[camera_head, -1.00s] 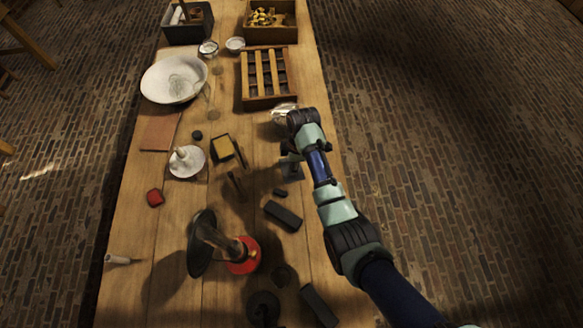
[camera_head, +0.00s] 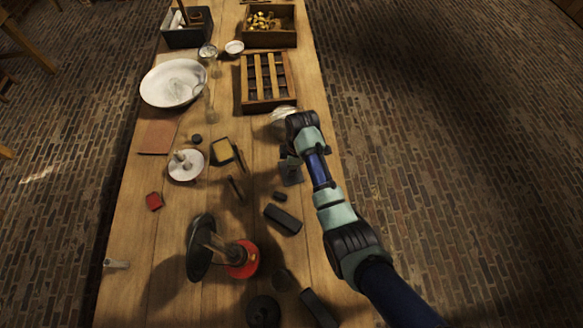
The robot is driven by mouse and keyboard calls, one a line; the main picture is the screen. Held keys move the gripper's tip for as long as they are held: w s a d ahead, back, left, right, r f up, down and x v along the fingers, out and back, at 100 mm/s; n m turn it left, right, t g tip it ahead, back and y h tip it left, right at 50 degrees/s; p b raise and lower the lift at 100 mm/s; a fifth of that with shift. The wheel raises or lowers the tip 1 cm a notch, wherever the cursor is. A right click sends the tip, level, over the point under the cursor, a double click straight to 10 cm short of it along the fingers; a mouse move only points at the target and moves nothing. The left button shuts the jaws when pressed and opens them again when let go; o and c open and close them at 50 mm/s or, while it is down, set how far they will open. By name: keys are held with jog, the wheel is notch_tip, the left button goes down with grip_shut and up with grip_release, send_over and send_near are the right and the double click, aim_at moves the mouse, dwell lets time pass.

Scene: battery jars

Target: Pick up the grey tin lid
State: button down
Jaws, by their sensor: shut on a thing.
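My gripper (camera_head: 290,156) is over the right part of the wooden table, pointing down, with my wrist above it. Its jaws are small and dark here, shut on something. A flat dark grey piece (camera_head: 291,175) shows right at the jaws, and I take it for the grey tin lid. Its far side is hidden by the gripper, and I cannot tell whether it is clear of the table top.
A slatted wooden crate (camera_head: 246,92) and a pale shiny object (camera_head: 279,116) are beyond the wrist. A dark block (camera_head: 283,218) lies nearer. A red-based stand (camera_head: 243,260) is at front left, a white bowl (camera_head: 172,84) at back left.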

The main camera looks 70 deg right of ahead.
notch_tip(320, 180, up, 19)
jog(key=p, duration=0.9)
jog(key=shift+r+p, duration=0.2)
jog(key=shift+p, duration=0.1)
